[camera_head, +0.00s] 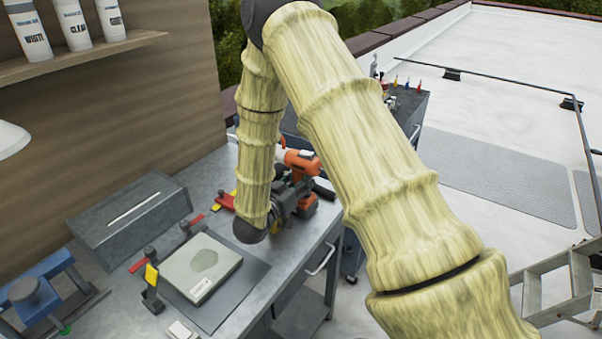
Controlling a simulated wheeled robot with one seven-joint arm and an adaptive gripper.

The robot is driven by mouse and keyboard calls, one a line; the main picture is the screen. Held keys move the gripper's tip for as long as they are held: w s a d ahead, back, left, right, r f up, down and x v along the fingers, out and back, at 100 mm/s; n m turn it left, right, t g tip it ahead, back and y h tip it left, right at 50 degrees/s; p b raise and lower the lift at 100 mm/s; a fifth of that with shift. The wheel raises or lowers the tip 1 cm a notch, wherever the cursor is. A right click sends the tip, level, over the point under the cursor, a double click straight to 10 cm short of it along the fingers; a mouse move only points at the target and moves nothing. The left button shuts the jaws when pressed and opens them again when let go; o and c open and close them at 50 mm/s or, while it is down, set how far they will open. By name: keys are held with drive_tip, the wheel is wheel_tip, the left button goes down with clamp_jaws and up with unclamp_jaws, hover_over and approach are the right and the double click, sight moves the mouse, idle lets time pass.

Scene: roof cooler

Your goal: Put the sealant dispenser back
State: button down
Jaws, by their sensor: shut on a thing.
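The sealant dispenser (301,161) is an orange and dark tool with a pale tube at its left end, partly hidden behind my arm. My gripper (294,188) is dark, small in the view and partly merged with the tool's dark parts. It is shut on the dispenser at the right part of the grey workbench (318,243). I cannot tell whether the dispenser touches the bench top.
A pale slab (203,267) lies on a dark mat, with red-and-black clamps beside it. A grey box (130,216) and a blue vise (38,292) stand left. Labelled bottles (72,22) fill a wall shelf. A stepladder (556,290) stands right.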

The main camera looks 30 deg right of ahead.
drive_tip(key=shift+f, duration=0.2)
idle(0.3)
drive_tip(key=c, duration=1)
unclamp_jaws()
drive_tip(key=shift+f, duration=0.1)
drive_tip(key=b+v, duration=0.3)
drive_tip(key=v, duration=0.9)
drive_tip(key=shift+s, duration=0.1)
